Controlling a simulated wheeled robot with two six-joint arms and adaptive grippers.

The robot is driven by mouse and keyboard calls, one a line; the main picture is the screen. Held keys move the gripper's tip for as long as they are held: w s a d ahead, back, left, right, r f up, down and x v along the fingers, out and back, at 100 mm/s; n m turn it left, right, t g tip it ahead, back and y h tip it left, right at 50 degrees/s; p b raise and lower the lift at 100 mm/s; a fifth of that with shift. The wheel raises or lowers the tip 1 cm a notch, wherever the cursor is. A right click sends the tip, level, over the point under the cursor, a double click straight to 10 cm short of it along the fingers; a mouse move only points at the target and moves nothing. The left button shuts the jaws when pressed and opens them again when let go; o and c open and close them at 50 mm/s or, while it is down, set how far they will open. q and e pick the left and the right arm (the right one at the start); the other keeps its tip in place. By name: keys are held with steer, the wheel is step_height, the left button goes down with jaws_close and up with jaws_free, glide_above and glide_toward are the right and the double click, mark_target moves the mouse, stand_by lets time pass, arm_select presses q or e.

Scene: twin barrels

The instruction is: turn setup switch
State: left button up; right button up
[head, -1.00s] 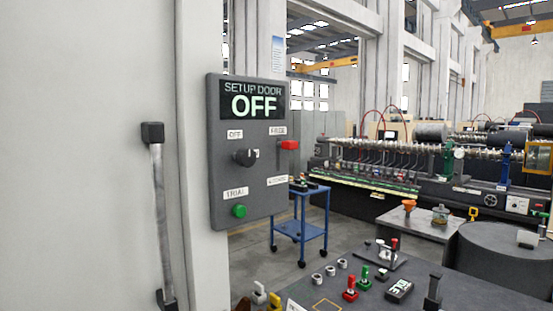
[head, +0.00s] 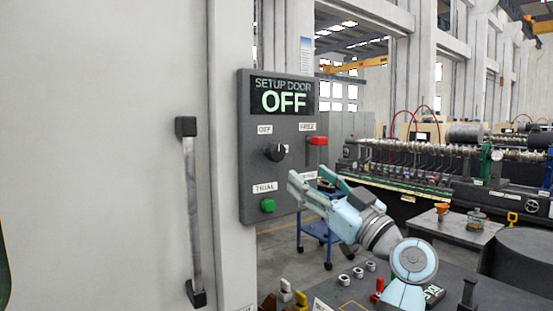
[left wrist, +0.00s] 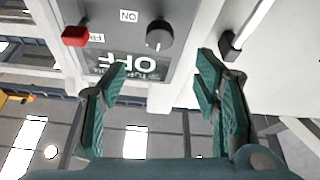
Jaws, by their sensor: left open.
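The dark setup door panel (head: 287,226) is mounted upright on the pale wall. Its display (head: 283,97) reads SETUP DOOR OFF. The black rotary switch (head: 275,152) sits mid-panel, beneath an OFF label. The red switch (head: 317,141) is at its upper right and the green TRIAL button (head: 267,206) at its lower left. My left gripper (head: 309,180) is open and empty in front of the panel's lower right, apart from the rotary switch. In the left wrist view the panel appears upside down, with the rotary switch (left wrist: 159,36) beyond the open fingers (left wrist: 162,68).
A vertical door handle (head: 190,215) stands out from the wall left of the panel. A blue cart (head: 322,238) is behind my gripper. A dark workbench with small parts is at the lower right. The space in front of the panel's left side is clear.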

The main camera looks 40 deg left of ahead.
mark_target(279, 153)
arm_select(q)
steer(key=p+x, duration=0.4)
steer(key=x, duration=0.9)
steer(key=shift+w+f, duration=0.1)
steer(key=shift+c, duration=0.2)
